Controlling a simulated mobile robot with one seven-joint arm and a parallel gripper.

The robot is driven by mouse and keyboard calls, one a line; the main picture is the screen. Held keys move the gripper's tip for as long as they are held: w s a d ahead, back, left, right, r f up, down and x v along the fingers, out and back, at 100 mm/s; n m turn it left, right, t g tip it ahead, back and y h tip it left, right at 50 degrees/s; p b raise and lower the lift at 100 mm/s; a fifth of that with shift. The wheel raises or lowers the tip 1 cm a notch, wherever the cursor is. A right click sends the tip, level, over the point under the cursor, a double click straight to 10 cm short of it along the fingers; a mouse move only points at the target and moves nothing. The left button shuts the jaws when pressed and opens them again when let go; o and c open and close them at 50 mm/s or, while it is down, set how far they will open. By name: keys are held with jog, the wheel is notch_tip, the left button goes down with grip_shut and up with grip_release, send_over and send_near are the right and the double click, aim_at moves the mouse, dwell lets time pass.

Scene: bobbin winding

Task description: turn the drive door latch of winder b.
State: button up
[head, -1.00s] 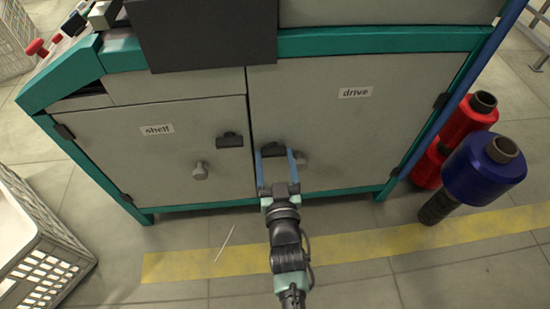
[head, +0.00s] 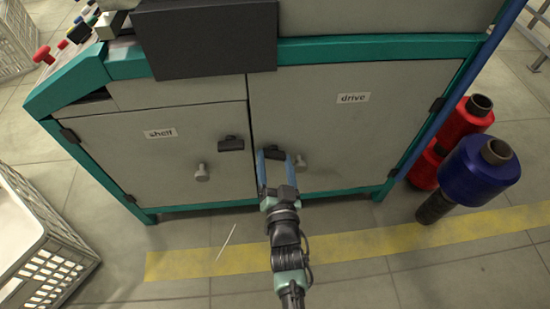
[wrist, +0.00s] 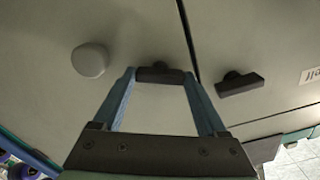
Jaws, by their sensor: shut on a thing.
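The drive door (head: 350,120) is a grey panel with a "drive" label on the right of the machine front. Its latch, a small dark handle (head: 275,154), sits near the door's left edge and looks about level. My gripper (head: 275,157) has its blue fingers on both sides of this latch and is shut on it. In the wrist view the drive latch (wrist: 160,73) sits between the fingertips, which hide its ends. A pale round knob (wrist: 89,60) on the same door stands beside the fingers.
The shelf door (head: 155,160) on the left has its own dark latch (head: 231,143) and knob (head: 202,172). Red (head: 465,120) and blue (head: 480,170) spools stand at right. A white crate (head: 45,255) stands at left.

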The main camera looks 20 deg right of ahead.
jog(key=m, duration=0.6)
jog(key=shift+m+p, duration=0.3)
jog(key=m, duration=0.6)
jog(key=shift+m, duration=0.3)
jog(key=o, duration=1.3)
jog(key=shift+s, duration=0.1)
jog(key=p+v, duration=0.5)
jog(key=v, duration=0.7)
jog(key=shift+s+p, duration=0.3)
jog(key=shift+s, duration=0.1)
